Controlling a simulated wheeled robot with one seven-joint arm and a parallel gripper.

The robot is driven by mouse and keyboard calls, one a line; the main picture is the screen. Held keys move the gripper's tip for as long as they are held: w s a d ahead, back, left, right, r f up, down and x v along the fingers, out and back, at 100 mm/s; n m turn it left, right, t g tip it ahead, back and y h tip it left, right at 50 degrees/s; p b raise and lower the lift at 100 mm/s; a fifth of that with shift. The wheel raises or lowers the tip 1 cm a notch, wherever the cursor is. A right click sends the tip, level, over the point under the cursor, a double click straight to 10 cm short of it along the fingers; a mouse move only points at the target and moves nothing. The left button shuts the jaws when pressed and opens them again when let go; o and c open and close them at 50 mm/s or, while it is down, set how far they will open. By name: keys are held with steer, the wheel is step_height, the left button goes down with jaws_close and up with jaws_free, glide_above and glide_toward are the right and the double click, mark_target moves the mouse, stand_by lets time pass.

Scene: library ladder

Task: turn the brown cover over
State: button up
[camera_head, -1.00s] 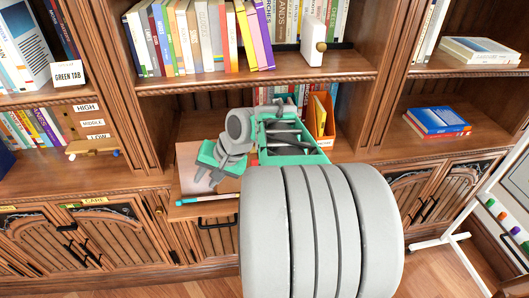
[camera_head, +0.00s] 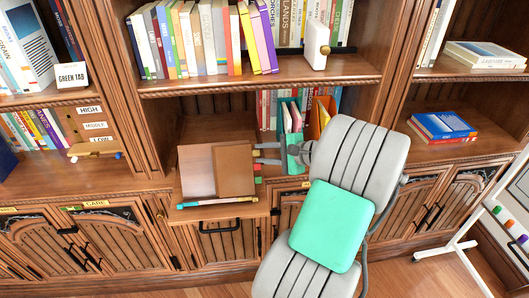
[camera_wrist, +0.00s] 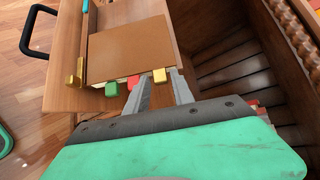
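The brown cover (camera_head: 234,171) lies flat on the right part of a lighter brown panel (camera_head: 197,173) on a pulled-out board. Green, red and yellow tabs stick out along its right edge. In the wrist view the cover (camera_wrist: 130,50) lies ahead of my gripper, with the green tab (camera_wrist: 112,89), red tab (camera_wrist: 133,82) and yellow tab (camera_wrist: 160,75) on its near edge. My gripper (camera_wrist: 162,82) is open, its fingers on either side of the yellow tab; whether they touch it I cannot tell. In the head view my gripper (camera_head: 266,154) is right of the cover.
Shelf uprights and book rows surround the niche. A black drawer handle (camera_head: 219,225) juts out below.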

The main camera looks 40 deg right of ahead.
steer(key=shift+c, duration=0.2)
steer(key=shift+f, duration=0.1)
jaws_close()
stand_by(1.0)
